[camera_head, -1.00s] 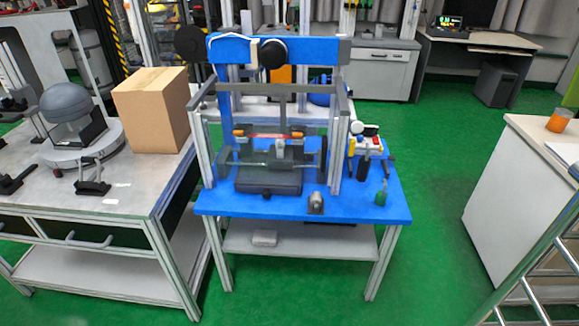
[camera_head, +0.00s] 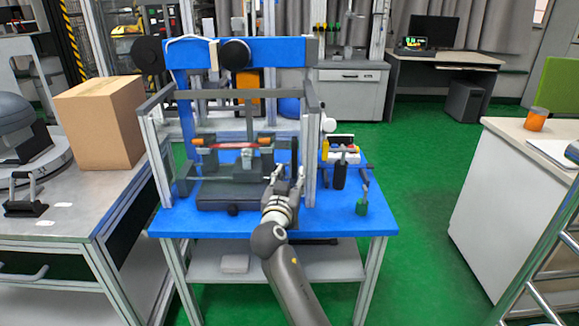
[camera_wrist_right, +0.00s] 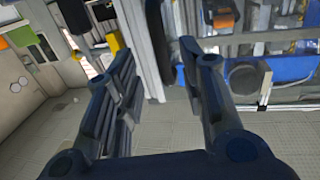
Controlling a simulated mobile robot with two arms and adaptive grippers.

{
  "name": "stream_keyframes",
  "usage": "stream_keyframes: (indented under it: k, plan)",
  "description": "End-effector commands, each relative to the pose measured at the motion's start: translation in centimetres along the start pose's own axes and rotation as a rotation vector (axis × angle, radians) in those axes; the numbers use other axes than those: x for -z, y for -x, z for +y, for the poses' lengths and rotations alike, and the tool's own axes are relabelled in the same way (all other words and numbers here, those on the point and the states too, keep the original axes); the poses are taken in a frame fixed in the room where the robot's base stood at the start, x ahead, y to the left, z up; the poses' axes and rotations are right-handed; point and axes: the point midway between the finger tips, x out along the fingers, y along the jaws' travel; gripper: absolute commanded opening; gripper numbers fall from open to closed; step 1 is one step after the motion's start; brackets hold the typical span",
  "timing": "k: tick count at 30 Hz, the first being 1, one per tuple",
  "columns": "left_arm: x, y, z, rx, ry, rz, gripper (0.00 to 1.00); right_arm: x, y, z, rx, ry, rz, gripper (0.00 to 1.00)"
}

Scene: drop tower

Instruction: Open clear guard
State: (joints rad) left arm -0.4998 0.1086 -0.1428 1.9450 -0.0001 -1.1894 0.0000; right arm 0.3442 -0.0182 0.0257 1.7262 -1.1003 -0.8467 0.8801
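The drop tower stands on a blue-topped bench (camera_head: 345,222), with a blue crossbeam (camera_head: 285,52) above. A grey frame (camera_head: 310,155) of upright posts and top bars surrounds its lower test area. I cannot make out the clear guard's panel itself or tell its exact edges. My right gripper (camera_head: 288,174) is at the front right of the frame, near the right post, with its fingers apart and nothing between them. In the right wrist view the open fingers (camera_wrist_right: 155,60) also show empty, with a pale frame post beyond them. My left gripper is not in view.
A cardboard box (camera_head: 100,125) sits on the left table. A white counter (camera_head: 510,200) is at right. Green floor is clear between bench and counter.

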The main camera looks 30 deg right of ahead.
Motion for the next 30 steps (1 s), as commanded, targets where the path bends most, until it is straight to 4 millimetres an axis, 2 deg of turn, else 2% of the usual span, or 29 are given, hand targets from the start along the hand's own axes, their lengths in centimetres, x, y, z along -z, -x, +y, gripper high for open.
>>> stream_keyframes:
  k: [3, 6, 12, 17, 25, 30]
  plan:
    - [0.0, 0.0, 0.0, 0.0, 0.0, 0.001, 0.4, 0.1, -2.5, 0.0, 0.0, 0.002, 0.001, 0.37]
    - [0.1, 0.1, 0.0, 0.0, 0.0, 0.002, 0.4, 0.0, -4.2, -0.1, 0.001, 0.003, 0.0, 0.37]
    - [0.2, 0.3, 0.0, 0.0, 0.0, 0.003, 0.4, -0.1, -6.6, -0.1, 0.002, 0.002, -0.001, 0.37]
    - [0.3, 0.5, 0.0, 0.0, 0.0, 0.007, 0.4, -0.1, -7.3, -0.1, 0.002, 0.002, -0.002, 0.37]
    - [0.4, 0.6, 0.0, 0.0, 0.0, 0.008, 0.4, -0.1, -7.4, -0.1, 0.003, 0.001, -0.002, 0.37]
    - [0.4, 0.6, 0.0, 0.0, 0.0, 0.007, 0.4, -0.1, -7.4, -0.1, 0.003, 0.002, -0.002, 0.17]
